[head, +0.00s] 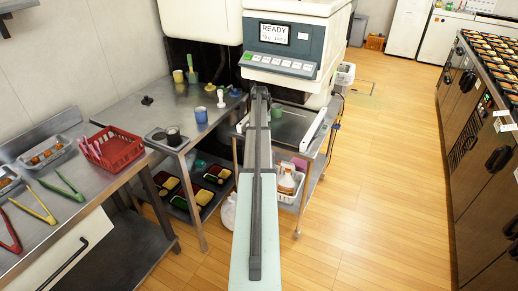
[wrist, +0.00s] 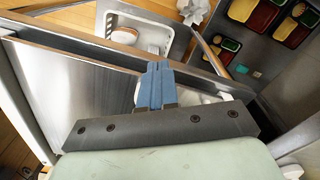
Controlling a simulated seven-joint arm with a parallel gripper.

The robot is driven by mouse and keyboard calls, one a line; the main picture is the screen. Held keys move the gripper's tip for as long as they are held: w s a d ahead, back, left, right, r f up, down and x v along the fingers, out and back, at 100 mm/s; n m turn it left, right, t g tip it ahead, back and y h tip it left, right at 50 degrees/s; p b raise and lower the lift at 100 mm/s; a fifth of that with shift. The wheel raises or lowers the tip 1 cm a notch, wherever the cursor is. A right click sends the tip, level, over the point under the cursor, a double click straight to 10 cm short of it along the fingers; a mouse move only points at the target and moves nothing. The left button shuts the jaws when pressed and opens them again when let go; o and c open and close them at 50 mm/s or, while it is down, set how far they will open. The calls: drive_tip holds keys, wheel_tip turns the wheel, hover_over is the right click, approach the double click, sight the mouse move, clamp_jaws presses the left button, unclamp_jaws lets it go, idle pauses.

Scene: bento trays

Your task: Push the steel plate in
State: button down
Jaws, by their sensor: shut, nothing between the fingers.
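The steel plate (head: 290,124) lies flat between two white side rails under the machine in the head view, partly hidden by my arm. In the wrist view a broad steel surface (wrist: 75,100) that looks like the plate fills the left, with a raised front edge running across. My gripper (wrist: 158,68) shows there as blue-grey fingers pressed together, empty, close to that edge. I cannot tell whether they touch it. In the head view my arm reaches toward the plate's front and the fingers are hidden.
The machine (head: 285,45) with a READY display stands over the plate. Below is a shelf with a white basket (head: 290,183). A steel table (head: 165,105) with cups stands to the left, with filled trays (head: 195,190) beneath. Open wooden floor (head: 370,200) lies to the right.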

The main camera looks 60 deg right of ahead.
drive_tip(key=shift+a, duration=2.7)
wheel_tip(320, 180, up, 7)
